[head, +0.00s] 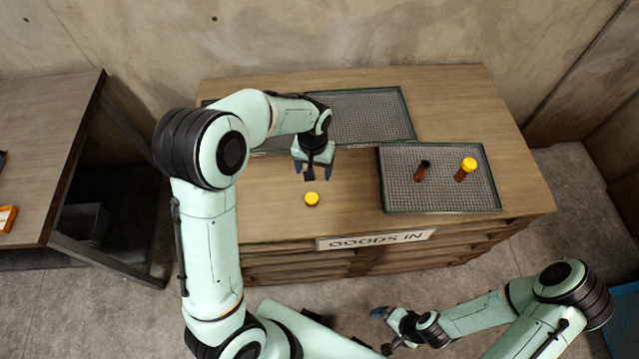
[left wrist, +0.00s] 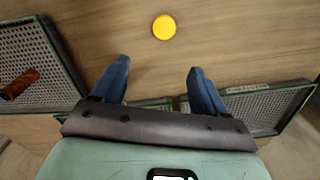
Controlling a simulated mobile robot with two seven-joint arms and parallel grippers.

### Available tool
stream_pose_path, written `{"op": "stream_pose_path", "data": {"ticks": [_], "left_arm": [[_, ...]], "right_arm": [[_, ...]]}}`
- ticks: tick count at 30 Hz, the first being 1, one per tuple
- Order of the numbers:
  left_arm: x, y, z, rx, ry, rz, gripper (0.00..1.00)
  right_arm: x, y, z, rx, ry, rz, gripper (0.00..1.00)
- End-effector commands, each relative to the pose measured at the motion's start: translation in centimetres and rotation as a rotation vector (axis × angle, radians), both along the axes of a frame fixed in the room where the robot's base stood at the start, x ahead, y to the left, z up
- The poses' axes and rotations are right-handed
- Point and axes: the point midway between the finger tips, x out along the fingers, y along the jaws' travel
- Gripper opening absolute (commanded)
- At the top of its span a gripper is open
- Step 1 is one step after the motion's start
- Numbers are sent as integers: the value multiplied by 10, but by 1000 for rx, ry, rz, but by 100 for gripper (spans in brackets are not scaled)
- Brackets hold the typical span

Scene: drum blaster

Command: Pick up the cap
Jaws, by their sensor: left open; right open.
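The yellow cap (head: 311,199) sits on the bare wooden tabletop near its front edge. It also shows in the left wrist view (left wrist: 164,27), just beyond the fingertips and roughly centred between them. My left gripper (head: 313,172) is open and empty above the table, behind the cap in the head view. Its two blue fingers show apart in the left wrist view (left wrist: 158,66), not touching the cap. My right gripper (head: 382,330) is open and empty, low in front of the table, away from the cap.
A mesh tray (head: 440,206) at the right holds an uncapped brown bottle (head: 422,171) and a brown bottle with a yellow cap (head: 466,170). Another mesh tray (head: 372,117) lies at the back, partly behind my left arm. The wood around the loose cap is clear.

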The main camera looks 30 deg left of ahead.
Motion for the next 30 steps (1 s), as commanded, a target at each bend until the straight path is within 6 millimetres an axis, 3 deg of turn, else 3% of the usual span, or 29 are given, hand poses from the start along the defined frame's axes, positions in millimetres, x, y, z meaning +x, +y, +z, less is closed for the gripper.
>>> {"op": "stream_pose_path", "data": {"ticks": [12,20,30], "left_arm": [[-3,0,-71,0,6,0,73],[-5,1,-90,0,5,0,73],[-10,3,-132,-1,3,-1,73]], "right_arm": [[-4,0,-4,0,6,0,98],[-3,0,-3,0,4,-1,98],[1,0,1,0,0,0,98]]}}
